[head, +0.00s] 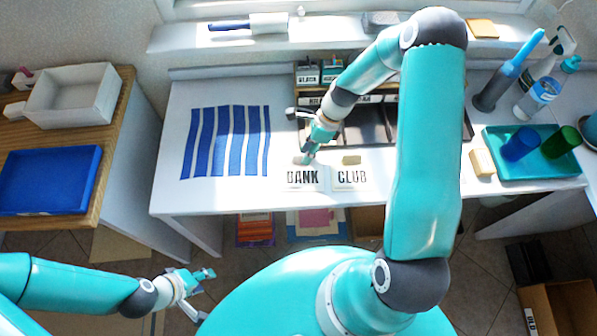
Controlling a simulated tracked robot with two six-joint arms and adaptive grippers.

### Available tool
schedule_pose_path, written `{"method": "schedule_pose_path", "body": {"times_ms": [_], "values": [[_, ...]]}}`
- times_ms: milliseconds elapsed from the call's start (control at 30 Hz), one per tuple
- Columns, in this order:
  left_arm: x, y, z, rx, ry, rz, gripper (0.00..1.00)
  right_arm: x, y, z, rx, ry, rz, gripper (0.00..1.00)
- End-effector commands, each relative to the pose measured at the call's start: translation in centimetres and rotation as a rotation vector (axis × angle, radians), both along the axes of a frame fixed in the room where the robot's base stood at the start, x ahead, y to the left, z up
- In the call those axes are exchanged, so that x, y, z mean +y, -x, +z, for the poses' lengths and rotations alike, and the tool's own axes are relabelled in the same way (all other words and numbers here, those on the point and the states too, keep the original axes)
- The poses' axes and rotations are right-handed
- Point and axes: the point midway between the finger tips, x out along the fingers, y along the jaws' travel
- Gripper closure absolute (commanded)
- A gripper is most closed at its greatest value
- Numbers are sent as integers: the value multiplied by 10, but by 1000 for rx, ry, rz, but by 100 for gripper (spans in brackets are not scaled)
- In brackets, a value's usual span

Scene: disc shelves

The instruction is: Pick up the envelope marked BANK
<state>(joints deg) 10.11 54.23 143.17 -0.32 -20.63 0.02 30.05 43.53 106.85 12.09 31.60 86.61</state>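The white envelope marked BANK (303,178) lies flat near the front edge of the white table. A small tan patch shows at its upper edge, partly behind my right gripper's fingers. The envelope marked CLUB (351,178) lies just right of it, with a similar tan patch. My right gripper (307,155) points down at the upper edge of the BANK envelope; I cannot tell whether it touches it or how far its fingers are apart. My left gripper (204,291) is open and empty, low in front of the table.
A blue-striped mat (228,140) lies left of the envelopes. A dark compartment organizer (366,127) stands behind them, partly hidden by my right arm. A teal tray (500,170) with cups and a yellow block (482,162) are at the right. A blue tray (50,180) is far left.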

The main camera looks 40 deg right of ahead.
Motion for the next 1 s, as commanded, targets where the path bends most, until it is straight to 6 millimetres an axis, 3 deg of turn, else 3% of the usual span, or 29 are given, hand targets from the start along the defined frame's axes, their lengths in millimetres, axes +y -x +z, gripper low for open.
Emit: {"method": "schedule_pose_path", "body": {"times_ms": [267,467,500,1000], "values": [[0,0,0,0,0,0,60,1,0,-3,-1,1,1,65],[0,0,0,0,0,0,60,1,0,-3,-1,1,1,98],[0,0,0,0,0,0,60,1,0,-3,-1,1,1,100],[0,0,0,0,0,0,60,1,-1,0,-2,1,0,100]]}}
